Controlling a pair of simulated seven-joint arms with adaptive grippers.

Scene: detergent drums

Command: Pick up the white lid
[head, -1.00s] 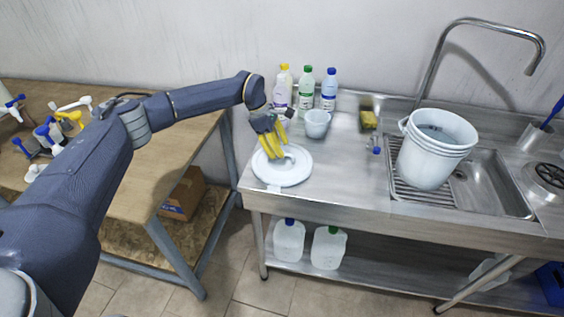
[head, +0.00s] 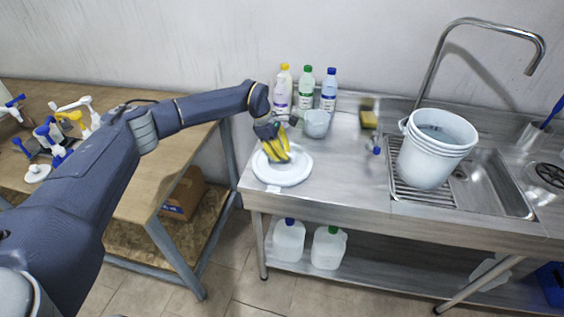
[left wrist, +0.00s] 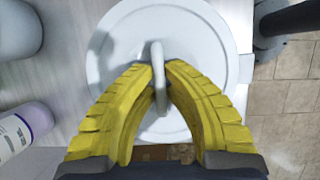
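The white lid (head: 296,174) is a round disc with an upright loop handle. It lies flat on the left end of the steel counter (head: 345,190). My left gripper (head: 279,158), with yellow fingers, points down over the lid. In the left wrist view the lid (left wrist: 203,40) fills the middle. The fingertips (left wrist: 158,70) there are closed in on both sides of the handle, with no clear gap. The lid still appears to rest on the counter. My right gripper is not in view.
A small white tub (head: 317,124) and several bottles (head: 305,88) stand close behind the lid. A white bucket (head: 428,160) stands at the sink, right. A yellow sponge (head: 368,119) lies at the back. A wooden table (head: 150,185) is left. Counter right of the lid is clear.

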